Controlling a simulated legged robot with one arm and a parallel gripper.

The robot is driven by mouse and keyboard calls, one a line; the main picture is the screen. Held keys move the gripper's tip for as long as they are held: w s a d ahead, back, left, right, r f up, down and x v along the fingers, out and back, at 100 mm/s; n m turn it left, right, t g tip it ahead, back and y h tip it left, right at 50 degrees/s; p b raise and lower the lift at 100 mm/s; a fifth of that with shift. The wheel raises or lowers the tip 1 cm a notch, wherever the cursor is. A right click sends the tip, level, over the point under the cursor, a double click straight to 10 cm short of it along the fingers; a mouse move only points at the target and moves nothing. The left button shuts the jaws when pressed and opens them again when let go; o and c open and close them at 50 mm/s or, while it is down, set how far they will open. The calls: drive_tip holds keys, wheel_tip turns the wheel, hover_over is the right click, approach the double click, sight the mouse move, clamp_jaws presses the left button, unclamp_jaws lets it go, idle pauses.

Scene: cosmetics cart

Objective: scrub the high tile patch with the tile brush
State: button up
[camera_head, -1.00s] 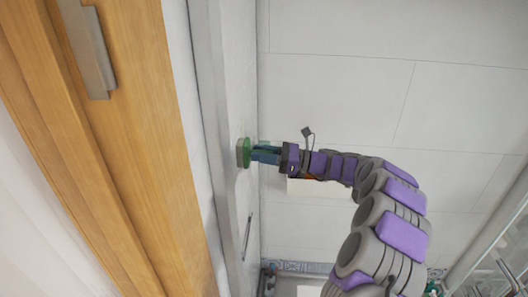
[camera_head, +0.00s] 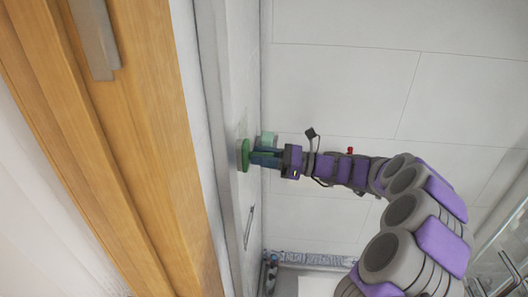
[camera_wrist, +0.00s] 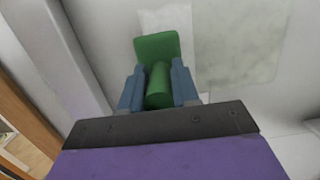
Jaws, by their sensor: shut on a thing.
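My gripper (camera_head: 262,158) has blue fingers and is shut on the green handle of the tile brush (camera_head: 244,154). In the wrist view the brush handle (camera_wrist: 158,85) stands between the fingers, and its flat green head (camera_wrist: 157,46) is beyond them, at the pale wall. I cannot tell whether the bristles touch it. A mottled, pale grey-green tile patch (camera_wrist: 242,45) lies right of the brush head in the wrist view. A smaller mottled area (camera_wrist: 166,18) shows just above the head and is partly hidden by it. In the head view a pale green square (camera_head: 268,138) shows just above the fingers.
A wooden cabinet or door (camera_head: 135,150) with a metal handle (camera_head: 94,38) fills the left of the head view. A grey edge strip (camera_head: 212,130) runs beside the wall. Large white tiles (camera_head: 345,75) cover the back wall. A glass and metal frame (camera_head: 505,260) is at lower right.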

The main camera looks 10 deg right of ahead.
drive_tip(key=shift+s+a, duration=0.1)
drive_tip(key=shift+s, duration=0.1)
wheel_tip(320, 180, up, 2)
drive_tip(key=shift+r+p, duration=0.1)
drive_tip(key=shift+p, duration=1)
drive_tip(key=shift+w+d+r+p, duration=0.1)
drive_tip(key=shift+w+d+p, duration=0.1)
drive_tip(key=shift+w+p, duration=0.6)
drive_tip(key=w+d+p, duration=0.1)
drive_tip(key=w+d, duration=0.1)
drive_tip(key=w, duration=0.5)
drive_tip(key=w+d+p, duration=0.1)
drive_tip(key=w+d, duration=0.2)
drive_tip(key=w, duration=0.5)
